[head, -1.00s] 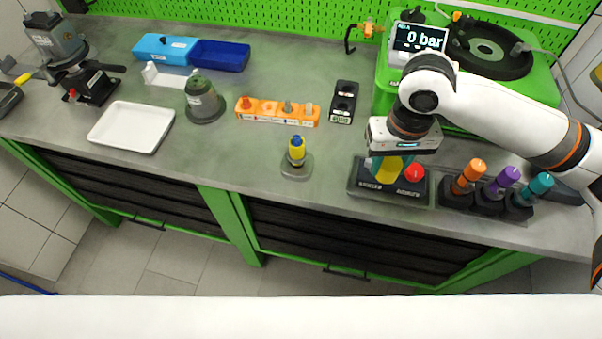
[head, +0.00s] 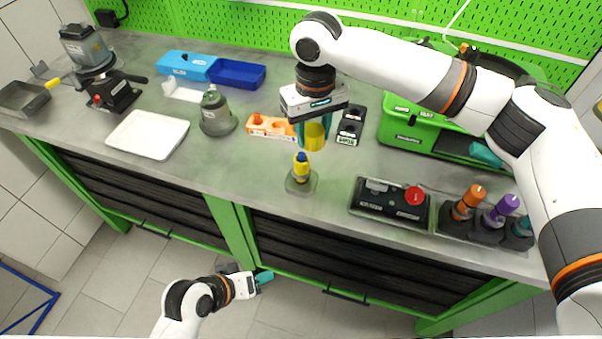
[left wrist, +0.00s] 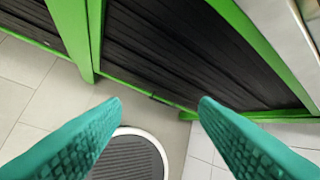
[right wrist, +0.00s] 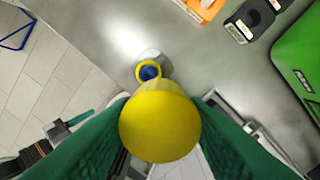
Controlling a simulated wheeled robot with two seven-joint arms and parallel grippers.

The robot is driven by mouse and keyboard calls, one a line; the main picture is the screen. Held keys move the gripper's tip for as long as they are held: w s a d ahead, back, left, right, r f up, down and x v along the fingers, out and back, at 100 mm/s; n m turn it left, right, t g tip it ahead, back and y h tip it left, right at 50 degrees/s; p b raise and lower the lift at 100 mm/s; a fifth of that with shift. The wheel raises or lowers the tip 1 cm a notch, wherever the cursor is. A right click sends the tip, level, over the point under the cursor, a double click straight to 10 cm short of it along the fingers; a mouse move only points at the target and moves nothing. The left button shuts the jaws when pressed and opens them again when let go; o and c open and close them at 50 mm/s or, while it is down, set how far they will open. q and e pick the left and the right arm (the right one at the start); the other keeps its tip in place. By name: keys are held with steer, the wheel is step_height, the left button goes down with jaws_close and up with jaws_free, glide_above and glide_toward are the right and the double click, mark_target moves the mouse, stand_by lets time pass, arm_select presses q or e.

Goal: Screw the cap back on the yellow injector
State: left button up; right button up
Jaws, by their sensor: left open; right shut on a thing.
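The yellow injector (head: 301,171) with a blue tip stands upright in a small grey stand (head: 302,186) near the front of the bench. My right gripper (head: 314,136) is shut on a yellow cap (head: 316,134) and holds it above and a little behind the injector, apart from it. In the right wrist view the cap (right wrist: 160,127) sits between the green fingers, with the injector's blue tip (right wrist: 149,72) beyond it. My left gripper (head: 264,277) is low in front of the cabinet, away from the bench top. In the left wrist view its fingers (left wrist: 158,115) are apart and empty.
A black fixture with a red button (head: 391,202) lies to the right, beside holders with orange (head: 469,198) and purple bottles. An orange rack (head: 268,127) and black block (head: 351,125) stand behind. A white tray (head: 148,134) lies left.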

steer(key=shift+w+a+r, duration=0.35)
steer(key=shift+a+r, duration=0.05)
steer(key=shift+a, duration=0.3)
arm_select(q)
steer(key=w+d+r+n+t+h, duration=0.3)
steer(key=d+r+n, duration=0.2)
steer(key=r, duration=0.2)
steer(key=w+d+r+n+t+h, duration=0.3)
steer(key=d+r+n+h, duration=0.1)
steer(key=d+r+n, duration=0.15)
arm_select(e)
steer(key=shift+w+a+r, duration=0.1)
steer(key=shift+w+a, duration=0.1)
steer(key=shift+a, duration=0.05)
steer(key=shift+a+n, duration=0.1)
steer(key=shift+n, duration=0.2)
arm_select(q)
steer(key=n+t+y, duration=0.6)
steer(key=n, duration=1.3)
glide_toward(300, 168)
steer(key=w, duration=0.1)
arm_select(e)
steer(key=shift+w+r, duration=0.1)
arm_select(q)
steer(key=shift+w+d+f+n, duration=0.2)
steer(key=shift+d+f+n, duration=0.1)
steer(key=shift+n, duration=0.55)
